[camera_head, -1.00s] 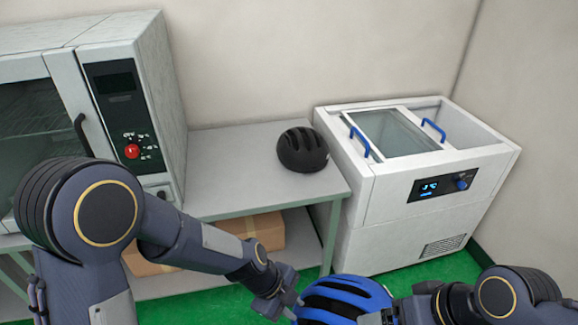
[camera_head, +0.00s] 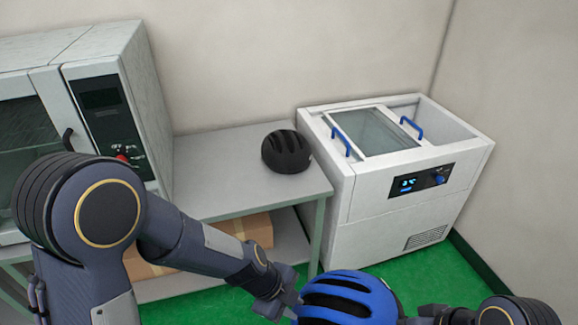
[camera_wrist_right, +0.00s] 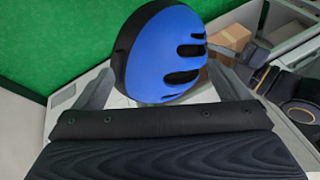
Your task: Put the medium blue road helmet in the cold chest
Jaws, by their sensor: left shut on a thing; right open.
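The medium blue road helmet (camera_head: 352,292), blue with black vents, is at the bottom of the head view, held above the green floor. My left gripper (camera_head: 287,303) is shut on its left edge. The helmet also fills the middle of the right wrist view (camera_wrist_right: 160,60). My right gripper (camera_wrist_right: 165,88) is open, with its fingers on either side of the helmet in that picture; I cannot tell whether they touch it. The white cold chest (camera_head: 395,215) stands beyond, to the right. Its glass lid (camera_head: 375,132) with blue handles covers the left and middle; the right part looks uncovered.
A black helmet (camera_head: 286,152) sits on a grey table (camera_head: 225,185) left of the chest. An oven (camera_head: 105,110) stands at the table's left. A cardboard box (camera_head: 245,230) lies on the lower shelf. Green floor (camera_head: 425,280) is clear before the chest.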

